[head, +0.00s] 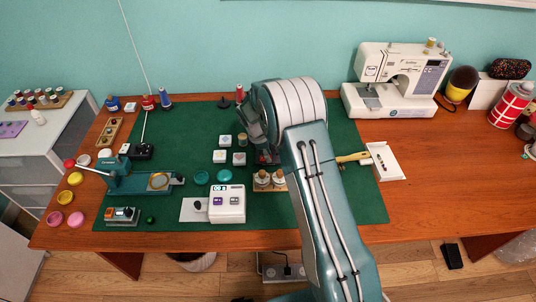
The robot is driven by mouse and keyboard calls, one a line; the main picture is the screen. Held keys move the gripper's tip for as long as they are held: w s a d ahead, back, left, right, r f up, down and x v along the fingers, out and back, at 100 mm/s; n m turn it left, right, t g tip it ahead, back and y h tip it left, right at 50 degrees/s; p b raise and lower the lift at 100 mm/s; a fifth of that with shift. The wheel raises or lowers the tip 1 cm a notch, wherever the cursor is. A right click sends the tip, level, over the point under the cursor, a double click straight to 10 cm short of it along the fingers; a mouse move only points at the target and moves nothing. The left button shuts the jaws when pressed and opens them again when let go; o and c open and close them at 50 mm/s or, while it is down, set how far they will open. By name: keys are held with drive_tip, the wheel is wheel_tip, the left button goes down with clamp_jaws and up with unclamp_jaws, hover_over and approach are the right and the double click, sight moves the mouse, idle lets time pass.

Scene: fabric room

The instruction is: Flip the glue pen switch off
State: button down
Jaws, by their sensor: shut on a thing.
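My gripper (247,135) is over the middle of the green mat (345,200), at the end of my teal arm. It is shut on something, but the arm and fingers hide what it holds. A dark reddish object (267,158) shows just below it; I cannot tell whether they touch. No glue pen can be made out for certain. A small grey box with orange parts (122,215) lies at the mat's front left; its switch positions are too small to read.
A white device with a display (227,203), a teal machine (140,178) and white blocks (220,156) stand on the mat. A sewing machine (397,80) is at the back right. A white tray (385,162) lies at the mat's right edge.

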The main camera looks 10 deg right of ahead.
drive_tip(key=shift+w, duration=0.1)
drive_tip(key=c, duration=0.7)
unclamp_jaws()
drive_tip(key=v, duration=1.2)
drive_tip(key=shift+a+f, duration=0.1)
